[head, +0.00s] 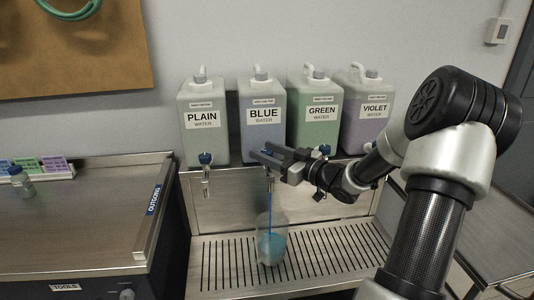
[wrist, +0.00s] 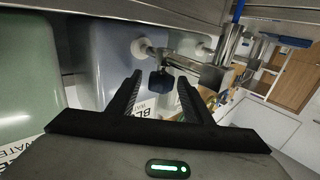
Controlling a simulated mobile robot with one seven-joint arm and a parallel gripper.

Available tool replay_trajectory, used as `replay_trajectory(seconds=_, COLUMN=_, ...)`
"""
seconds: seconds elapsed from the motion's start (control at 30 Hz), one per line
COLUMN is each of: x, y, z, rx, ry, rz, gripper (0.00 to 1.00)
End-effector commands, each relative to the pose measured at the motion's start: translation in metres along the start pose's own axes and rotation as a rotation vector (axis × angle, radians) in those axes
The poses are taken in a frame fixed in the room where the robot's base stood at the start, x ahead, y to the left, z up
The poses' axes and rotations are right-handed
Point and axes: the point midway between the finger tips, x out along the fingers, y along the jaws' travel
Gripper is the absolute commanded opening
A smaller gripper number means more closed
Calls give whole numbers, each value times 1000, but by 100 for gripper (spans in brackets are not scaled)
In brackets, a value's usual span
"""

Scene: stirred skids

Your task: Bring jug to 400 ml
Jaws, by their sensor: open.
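A clear jug (head: 271,246) stands on the slotted drip tray below the BLUE WATER container (head: 262,112). A thin blue stream (head: 270,205) runs from above down into it, and bluish liquid fills its lower part. Its scale marks are too small to read. My gripper (head: 262,153) is at the blue container's tap, which it mostly hides in the head view. In the wrist view the open fingers (wrist: 159,76) point at the tap's dark blue knob (wrist: 161,84), one on each side. I cannot tell whether they touch it.
PLAIN (head: 202,135), GREEN (head: 314,110) and VIOLET (head: 367,110) containers stand on the same shelf. The plain tap (head: 206,165) is clear to the left. A steel bench (head: 90,215) marked OUTGOING is at left, with a small bottle (head: 22,182). The slotted drip tray (head: 340,250) has free room right of the jug.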

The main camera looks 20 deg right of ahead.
Motion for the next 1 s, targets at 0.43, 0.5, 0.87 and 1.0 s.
replay_trajectory(seconds=0.43, x=0, y=0, z=0, rx=0, ry=0, rz=0, gripper=4)
replay_trajectory(seconds=0.5, x=0, y=0, z=0, rx=0, ry=0, rz=0, gripper=4)
replay_trajectory(seconds=0.87, x=0, y=-2, z=2, rx=0, ry=-1, rz=92, gripper=4)
replay_trajectory(seconds=1.0, x=0, y=-3, z=4, rx=-1, ry=-3, rz=190, gripper=4)
